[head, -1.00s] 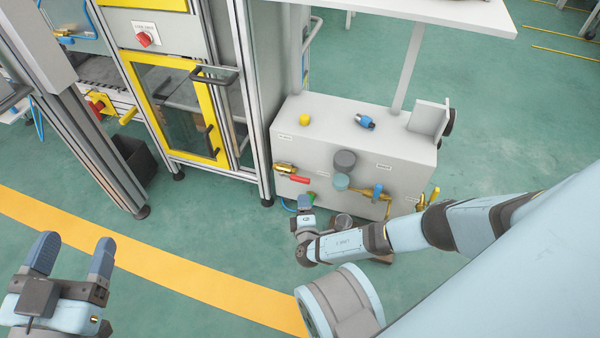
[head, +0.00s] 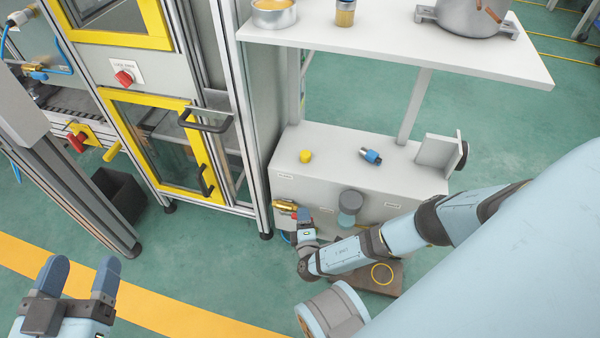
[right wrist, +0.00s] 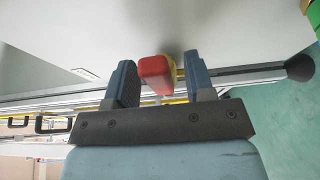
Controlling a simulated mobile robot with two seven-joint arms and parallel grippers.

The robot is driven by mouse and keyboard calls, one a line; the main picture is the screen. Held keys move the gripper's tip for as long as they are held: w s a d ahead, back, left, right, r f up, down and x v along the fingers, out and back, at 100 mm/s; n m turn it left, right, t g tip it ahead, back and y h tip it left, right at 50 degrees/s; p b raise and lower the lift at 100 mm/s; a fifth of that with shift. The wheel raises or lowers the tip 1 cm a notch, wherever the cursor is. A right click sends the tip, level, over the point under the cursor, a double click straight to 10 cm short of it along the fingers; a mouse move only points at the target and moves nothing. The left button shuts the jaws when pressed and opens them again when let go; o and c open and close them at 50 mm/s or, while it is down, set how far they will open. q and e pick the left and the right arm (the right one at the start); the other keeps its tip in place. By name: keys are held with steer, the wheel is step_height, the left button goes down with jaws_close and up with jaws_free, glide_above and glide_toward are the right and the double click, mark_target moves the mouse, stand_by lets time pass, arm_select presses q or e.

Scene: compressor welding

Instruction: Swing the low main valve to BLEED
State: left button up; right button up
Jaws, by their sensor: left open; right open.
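The low main valve is a brass body (head: 285,205) with a red handle, low on the front of the grey cabinet, at its left end. My right gripper (head: 304,216) is at this handle and hides part of it. In the right wrist view the red handle (right wrist: 155,73) lies between the two open fingers of my right gripper (right wrist: 159,66). I see a gap to the right finger; whether the left finger touches it I cannot tell. My left gripper (head: 79,272) is open and empty over the floor at lower left. The valve's position labels are not readable.
The grey cabinet (head: 335,150) carries a yellow cap (head: 305,156) and a blue-and-metal fitting (head: 370,155). A white shelf (head: 400,48) overhangs it. The yellow-framed machine door (head: 160,140) stands at left.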

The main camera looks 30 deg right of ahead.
steer(key=shift+w, duration=0.1)
jaws_close()
steer(key=shift+r, duration=0.1)
